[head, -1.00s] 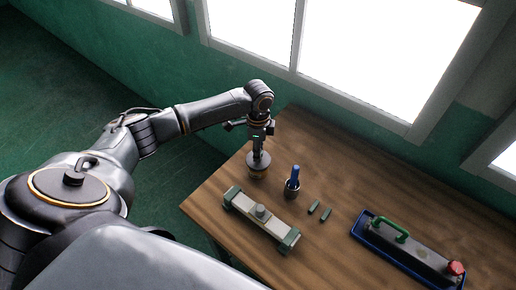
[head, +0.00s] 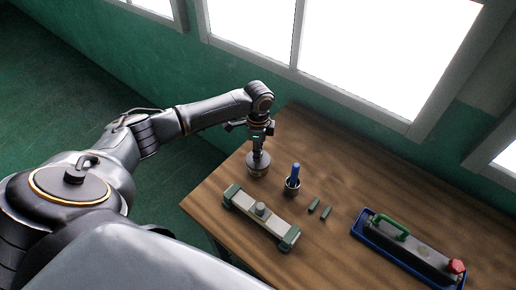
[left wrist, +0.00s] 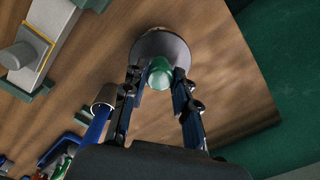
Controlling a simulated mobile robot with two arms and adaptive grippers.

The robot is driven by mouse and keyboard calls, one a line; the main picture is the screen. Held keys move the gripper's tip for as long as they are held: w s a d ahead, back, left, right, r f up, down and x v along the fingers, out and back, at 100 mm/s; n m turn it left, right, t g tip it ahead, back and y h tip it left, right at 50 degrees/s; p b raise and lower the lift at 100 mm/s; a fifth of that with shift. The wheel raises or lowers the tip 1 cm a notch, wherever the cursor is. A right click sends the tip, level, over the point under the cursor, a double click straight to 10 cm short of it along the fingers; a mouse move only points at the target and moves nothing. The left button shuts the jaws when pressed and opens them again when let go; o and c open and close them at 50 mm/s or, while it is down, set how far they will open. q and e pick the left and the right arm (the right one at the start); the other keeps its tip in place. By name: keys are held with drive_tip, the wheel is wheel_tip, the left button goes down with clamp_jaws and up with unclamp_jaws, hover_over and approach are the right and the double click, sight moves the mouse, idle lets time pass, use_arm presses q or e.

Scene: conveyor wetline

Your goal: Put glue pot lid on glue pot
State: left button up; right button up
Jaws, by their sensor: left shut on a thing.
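My left gripper (head: 258,146) points down over the table's far left part. In the left wrist view its fingers (left wrist: 158,78) are closed around the green knob (left wrist: 160,66) of the dark grey round glue pot lid (left wrist: 157,44). In the head view the lid (head: 258,158) sits level at the top of the glue pot (head: 258,174), whose side shows just below it. I cannot tell whether the lid rests on the rim or is slightly above it. In the left wrist view the lid hides the pot. My right gripper is out of view.
A small cup (head: 292,190) with a blue-handled tool (head: 295,172) stands just right of the pot. A grey-and-green fixture (head: 255,215) lies in front. Two green pieces (head: 320,209) and a blue tray (head: 362,233) holding a green-handled object (head: 420,253) are right. The table's back is clear.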

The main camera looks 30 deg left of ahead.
use_arm(q)
drive_tip(key=shift+f, duration=0.15)
drive_tip(key=o, duration=1.1)
drive_tip(key=shift+c, duration=0.2)
drive_tip(key=shift+o, duration=0.2)
wheel_tip(320, 180, up, 12)
drive_tip(key=shift+f, duration=0.1)
